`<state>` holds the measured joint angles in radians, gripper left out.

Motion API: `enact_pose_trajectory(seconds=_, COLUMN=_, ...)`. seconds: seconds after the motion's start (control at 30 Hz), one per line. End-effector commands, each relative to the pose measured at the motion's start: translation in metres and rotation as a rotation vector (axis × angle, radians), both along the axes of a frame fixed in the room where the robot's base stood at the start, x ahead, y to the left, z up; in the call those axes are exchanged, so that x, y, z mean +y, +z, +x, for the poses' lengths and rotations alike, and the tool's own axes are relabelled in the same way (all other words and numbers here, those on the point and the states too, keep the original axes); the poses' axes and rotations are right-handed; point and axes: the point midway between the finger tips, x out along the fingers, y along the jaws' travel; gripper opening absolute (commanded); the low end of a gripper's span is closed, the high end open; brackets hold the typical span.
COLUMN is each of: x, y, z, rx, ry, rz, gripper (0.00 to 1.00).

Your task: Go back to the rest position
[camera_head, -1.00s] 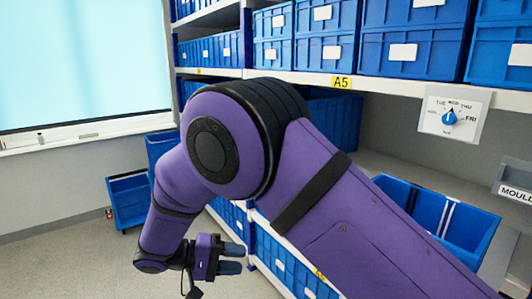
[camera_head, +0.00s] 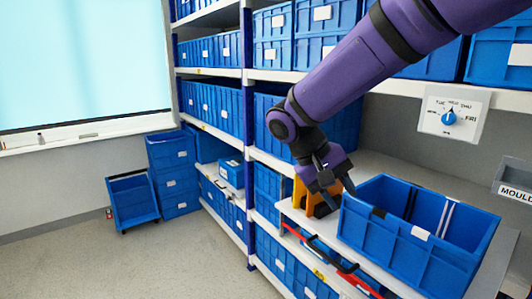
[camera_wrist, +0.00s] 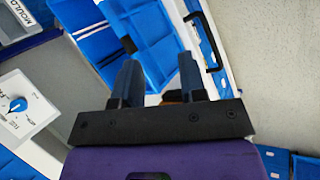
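The rotary switch, a blue round knob (camera_head: 449,118) on a white plate (camera_head: 433,124), is on the right in the head view. Day labels ring the knob, and its exact pointing is too small to tell. The knob also shows at the left edge of the wrist view (camera_wrist: 17,104). My gripper (camera_head: 341,199) hangs at the end of the purple arm, left of and below the switch and clear of it. In the wrist view its two dark fingers (camera_wrist: 160,82) stand apart with nothing held between them.
A blue open crate (camera_head: 385,240) on the shelf is close to my gripper's right; contact cannot be told. An orange object (camera_head: 302,200) is behind the gripper. Blue bins (camera_head: 415,45) fill the shelves above.

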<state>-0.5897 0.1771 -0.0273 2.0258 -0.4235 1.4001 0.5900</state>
Motion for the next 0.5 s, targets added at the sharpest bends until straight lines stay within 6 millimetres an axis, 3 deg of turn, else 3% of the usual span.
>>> enact_pose_trajectory(seconds=0.03, x=-0.015, y=0.011, z=-0.007, rx=-0.013, ry=-0.013, rz=0.046, gripper=0.38)
enact_pose_trajectory(seconds=0.2, x=-0.054, y=0.033, z=-0.032, rx=-0.060, ry=-0.032, rz=0.187, gripper=0.38)
enact_pose_trajectory(seconds=0.5, x=-0.108, y=0.061, z=-0.086, rx=-0.203, ry=-0.044, rz=0.400, gripper=0.38)
